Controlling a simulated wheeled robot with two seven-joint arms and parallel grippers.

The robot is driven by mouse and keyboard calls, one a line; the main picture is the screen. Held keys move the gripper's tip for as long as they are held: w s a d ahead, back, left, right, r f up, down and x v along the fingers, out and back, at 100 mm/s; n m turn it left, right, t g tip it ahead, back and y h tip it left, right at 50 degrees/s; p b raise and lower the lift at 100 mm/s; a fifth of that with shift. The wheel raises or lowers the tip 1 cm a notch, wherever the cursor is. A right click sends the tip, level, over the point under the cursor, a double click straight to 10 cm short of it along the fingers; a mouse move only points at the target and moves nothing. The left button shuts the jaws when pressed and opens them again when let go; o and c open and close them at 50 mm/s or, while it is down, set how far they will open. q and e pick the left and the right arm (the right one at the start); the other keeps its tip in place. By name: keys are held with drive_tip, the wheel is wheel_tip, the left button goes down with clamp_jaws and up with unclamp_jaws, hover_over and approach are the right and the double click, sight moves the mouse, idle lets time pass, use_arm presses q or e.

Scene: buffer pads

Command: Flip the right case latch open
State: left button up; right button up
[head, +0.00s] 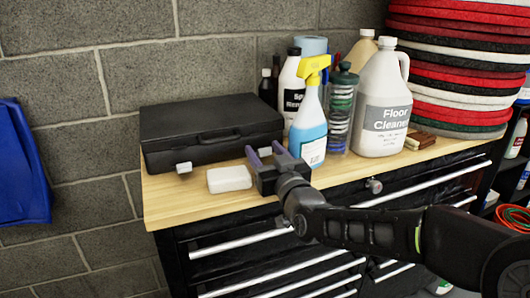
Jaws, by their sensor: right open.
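A black case (205,117) lies shut on the wooden top, with its handle (219,137) on the front side. Its left latch (184,167) shows as a small light tab low on the front. My right gripper (266,152) is open at the case's front right corner, its fingers pointing at the case. The right latch is mostly hidden by the fingers; a small pale patch shows between them. I cannot tell whether the fingers touch it. My left gripper is not in view.
A white block (229,178) lies left of my right gripper on the wooden top (175,205). A blue spray bottle (309,125), a clear jar (341,110) and a floor cleaner jug (380,105) stand close on the right. Stacked pads (465,70) are farther right.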

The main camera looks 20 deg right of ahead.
drive_tip(key=s, duration=0.7)
drive_tip(key=shift+s+a+f, duration=0.2)
drive_tip(key=shift+s+f, duration=0.1)
drive_tip(key=shift+s, duration=0.05)
